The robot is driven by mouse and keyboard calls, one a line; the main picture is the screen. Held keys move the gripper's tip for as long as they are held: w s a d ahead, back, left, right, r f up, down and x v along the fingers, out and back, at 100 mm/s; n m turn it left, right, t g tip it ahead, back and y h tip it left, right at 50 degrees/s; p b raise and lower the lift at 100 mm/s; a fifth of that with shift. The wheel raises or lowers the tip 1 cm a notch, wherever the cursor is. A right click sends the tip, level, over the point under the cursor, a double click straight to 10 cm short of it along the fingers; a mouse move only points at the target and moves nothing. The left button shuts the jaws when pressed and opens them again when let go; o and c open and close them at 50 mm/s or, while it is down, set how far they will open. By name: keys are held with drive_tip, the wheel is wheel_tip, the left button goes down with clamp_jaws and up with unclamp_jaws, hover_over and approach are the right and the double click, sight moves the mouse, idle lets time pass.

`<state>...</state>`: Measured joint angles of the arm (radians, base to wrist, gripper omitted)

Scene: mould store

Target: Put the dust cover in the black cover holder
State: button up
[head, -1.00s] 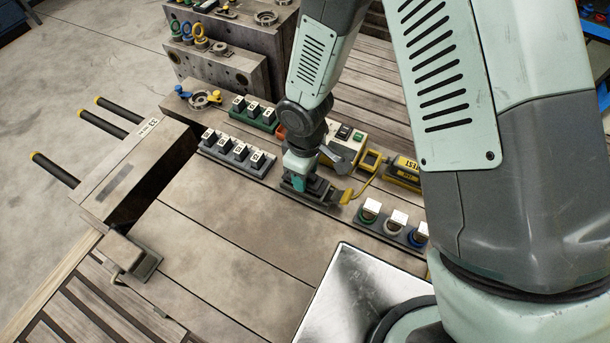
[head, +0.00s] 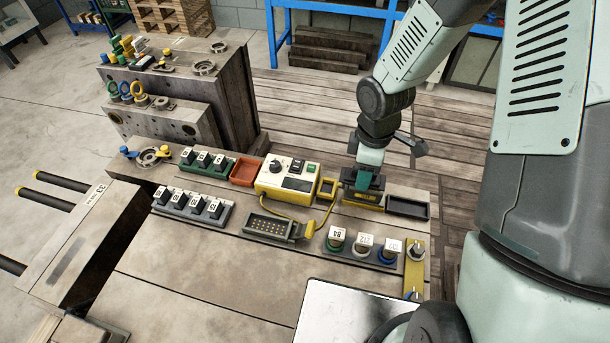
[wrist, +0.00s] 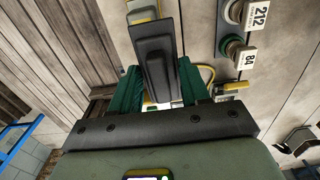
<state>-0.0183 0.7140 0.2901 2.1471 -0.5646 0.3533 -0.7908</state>
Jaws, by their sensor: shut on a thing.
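My gripper (head: 364,182) is shut on the dust cover (wrist: 153,62), a dark grey stepped block held between the green fingers in the wrist view. In the head view the cover is hard to pick out among the fingers. My gripper is over a yellow box (head: 362,207), which it partly hides; the height gap is hard to judge. The black cover holder (head: 408,208), a shallow open tray, lies just right of my gripper and looks empty. A grey connector with rows of pins (head: 268,227) lies uncovered to the left.
A white and yellow meter (head: 288,178) and a red-orange tray (head: 245,171) stand left of my gripper. Labelled caps on coloured rings (head: 362,245) stand in front. Black switch blocks (head: 192,205) lie further left. The front middle of the bench is clear.

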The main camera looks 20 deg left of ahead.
drive_tip(key=w+d+f, duration=0.1)
drive_tip(key=d+f, duration=0.1)
drive_tip(key=d, duration=1.1)
drive_tip(key=shift+w+f, duration=0.2)
drive_tip(key=shift+f, duration=2.25)
drive_tip(key=shift+f, duration=0.75)
drive_tip(key=o, duration=1.5)
drive_tip(key=shift+o, duration=0.2)
wheel_tip(320, 180, up, 8)
drive_tip(key=shift+f, duration=0.25)
